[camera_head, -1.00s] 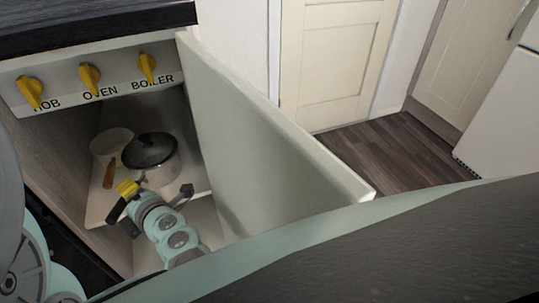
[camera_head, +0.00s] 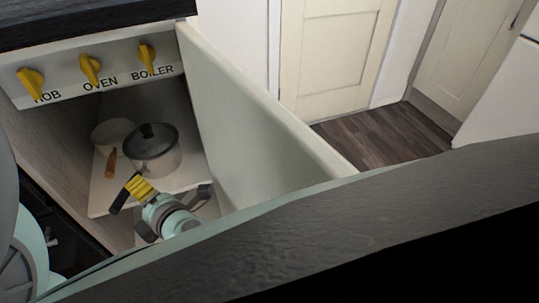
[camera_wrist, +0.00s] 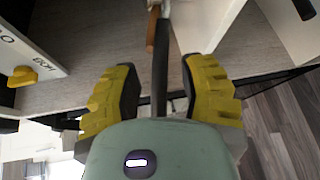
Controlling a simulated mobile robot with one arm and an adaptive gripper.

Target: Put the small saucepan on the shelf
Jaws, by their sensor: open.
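A small pale saucepan (camera_head: 113,133) with a brown wooden handle (camera_head: 110,163) sits at the back left on a white shelf (camera_head: 101,201) inside the open cupboard. A steel pot (camera_head: 152,150) with a glass lid and black knob stands to its right. My gripper (camera_head: 168,195) is open at the front of this shelf, in front of the pot. In the wrist view, its yellow-padded fingers (camera_wrist: 161,88) stand wide apart on either side of a dark bar-like handle (camera_wrist: 160,70). The brown handle (camera_wrist: 151,30) shows beyond it. Which pan the dark handle belongs to is hard to tell.
The open cupboard door (camera_head: 245,130) stands close on the right of my gripper. The panel with yellow knobs (camera_head: 90,70) overhangs the opening. The cupboard's left wall (camera_head: 45,150) is close. Free floor (camera_head: 385,137) lies beyond the door.

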